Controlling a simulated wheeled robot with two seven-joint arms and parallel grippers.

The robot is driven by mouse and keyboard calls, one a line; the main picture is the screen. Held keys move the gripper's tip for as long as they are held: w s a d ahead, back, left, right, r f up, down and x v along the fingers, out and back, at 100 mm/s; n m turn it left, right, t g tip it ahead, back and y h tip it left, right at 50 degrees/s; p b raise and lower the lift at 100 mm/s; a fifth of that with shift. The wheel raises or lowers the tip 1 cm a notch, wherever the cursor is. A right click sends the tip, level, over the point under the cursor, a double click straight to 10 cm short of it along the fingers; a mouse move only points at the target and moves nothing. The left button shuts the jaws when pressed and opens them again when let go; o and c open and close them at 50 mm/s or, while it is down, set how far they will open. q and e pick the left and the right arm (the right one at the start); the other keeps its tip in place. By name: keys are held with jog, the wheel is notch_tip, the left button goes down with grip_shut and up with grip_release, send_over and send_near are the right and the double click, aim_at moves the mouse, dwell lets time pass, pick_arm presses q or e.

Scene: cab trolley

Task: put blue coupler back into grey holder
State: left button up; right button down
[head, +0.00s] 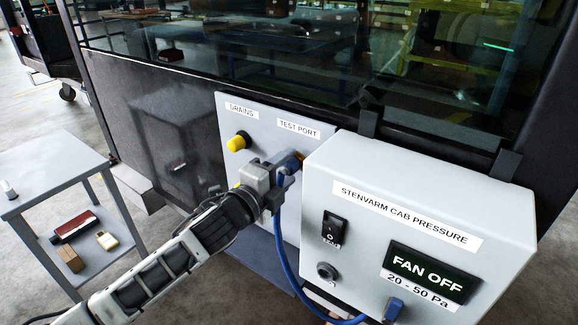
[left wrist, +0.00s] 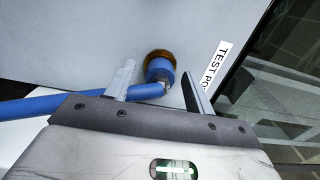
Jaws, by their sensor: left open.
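The blue coupler (left wrist: 160,68) sits on a brass-coloured ring at the test port, on the grey panel (head: 262,170) beside the TEST PORT label. Its blue hose (head: 288,262) hangs down and curves right. My left gripper (head: 284,171) is at the port, open. In the left wrist view its fingers stand on either side of the coupler, with gaps visible. In the head view the gripper hides most of the coupler. A round grey fitting (head: 326,271) with a dark centre is on the box front, perhaps the grey holder. My right gripper is not seen.
The cab pressure box (head: 440,200) juts out right of the port, with a black switch (head: 335,228) and a FAN OFF display (head: 428,273). A yellow cap (head: 238,141) is left of the port. A grey trolley (head: 45,172) with small items stands left.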

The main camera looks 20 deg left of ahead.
aim_at(281, 173)
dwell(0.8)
pick_arm(q)
grip_shut()
jog(key=shift+s, duration=0.15)
jog(key=shift+p+v, duration=0.55)
jog(key=shift+v, duration=2.35)
